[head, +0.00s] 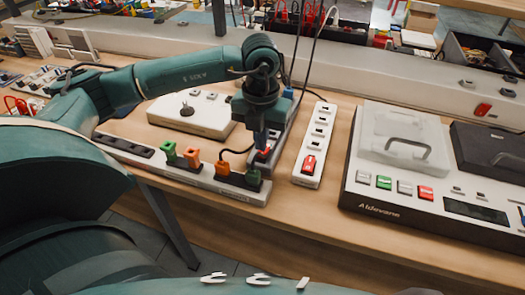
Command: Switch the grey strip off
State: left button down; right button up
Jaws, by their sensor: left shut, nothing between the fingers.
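The grey strip (280,134) lies on the wooden table, running away from me, mostly behind my left gripper. Its red switch (263,154) shows at its near end. My left gripper (261,146) points straight down over that end, shut and empty. Its tips are at or just above the red switch; I cannot tell whether they touch it. How the switch is tilted is too small to tell. My right gripper is not in view.
A white strip (318,138) with a red switch lies close on the right. A long strip (200,178) with orange and green plugs runs along the front edge. A white box (185,118) stands behind it, and a large Aldevane device (375,199) stands right. Cables hang behind my gripper.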

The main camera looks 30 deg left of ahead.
aim_at(261, 154)
pick_arm(q)
jog(key=shift+f+b, duration=0.85)
jog(key=shift+f, duration=0.2)
dwell(0.5)
jog(key=shift+r, duration=0.1)
jog(key=shift+r+p, duration=2.4)
jog(key=shift+r, duration=1.1)
jog(key=shift+f, duration=0.1)
